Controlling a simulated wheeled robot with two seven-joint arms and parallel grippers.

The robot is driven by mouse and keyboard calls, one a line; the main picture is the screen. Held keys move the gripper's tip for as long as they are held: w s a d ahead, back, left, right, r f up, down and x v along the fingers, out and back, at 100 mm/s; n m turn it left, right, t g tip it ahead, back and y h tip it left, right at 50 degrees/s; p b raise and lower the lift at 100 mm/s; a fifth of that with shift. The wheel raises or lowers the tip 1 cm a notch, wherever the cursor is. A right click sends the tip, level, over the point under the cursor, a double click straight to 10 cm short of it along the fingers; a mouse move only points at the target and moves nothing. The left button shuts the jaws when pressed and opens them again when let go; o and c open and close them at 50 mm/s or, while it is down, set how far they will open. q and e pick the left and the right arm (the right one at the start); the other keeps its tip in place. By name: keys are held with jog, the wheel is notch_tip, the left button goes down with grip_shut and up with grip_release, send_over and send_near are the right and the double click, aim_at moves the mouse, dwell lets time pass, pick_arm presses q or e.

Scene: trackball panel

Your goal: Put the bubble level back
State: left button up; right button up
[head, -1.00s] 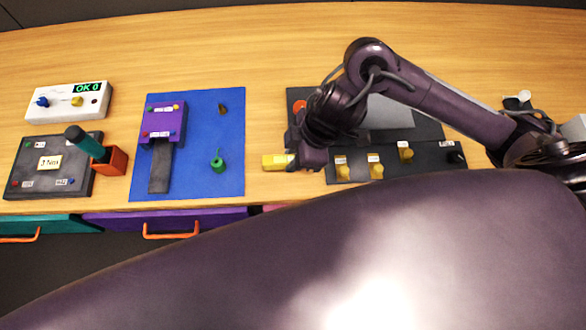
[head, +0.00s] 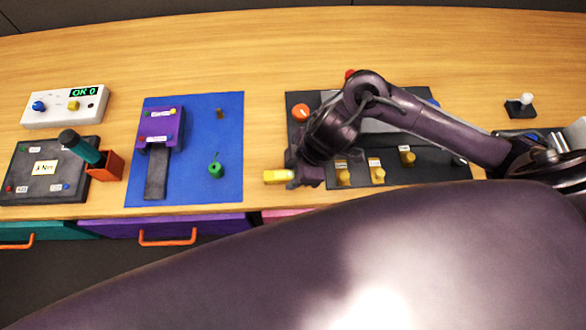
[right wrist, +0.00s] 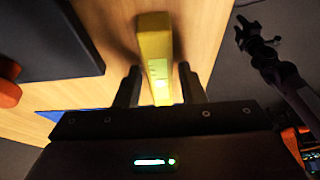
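The yellow bubble level (head: 278,176) is by the front edge of the wooden table, between the blue mat and the dark panel. My right gripper (head: 291,177) is at its right end in the head view. In the right wrist view the level (right wrist: 155,50) runs between the two dark fingers of my right gripper (right wrist: 159,75). A narrow gap shows on either side of it, so the fingers look open around it. Wood lies behind the level; whether it touches the table is hard to tell.
A blue mat (head: 225,135) with a purple block (head: 160,127) lies to the left. The dark panel (head: 420,170) with yellow knobs and a red button is under my right arm. Drawers (head: 160,229) with orange handles are below the front edge. Bare wood lies behind.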

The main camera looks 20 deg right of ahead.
jog(key=shift+o, duration=0.7)
jog(key=shift+r, duration=0.1)
jog(key=shift+r, duration=0.25)
jog(key=p+v, duration=0.2)
jog(key=v, duration=0.9)
jog(key=shift+d+r, duration=0.25)
jog(key=shift+r, duration=0.05)
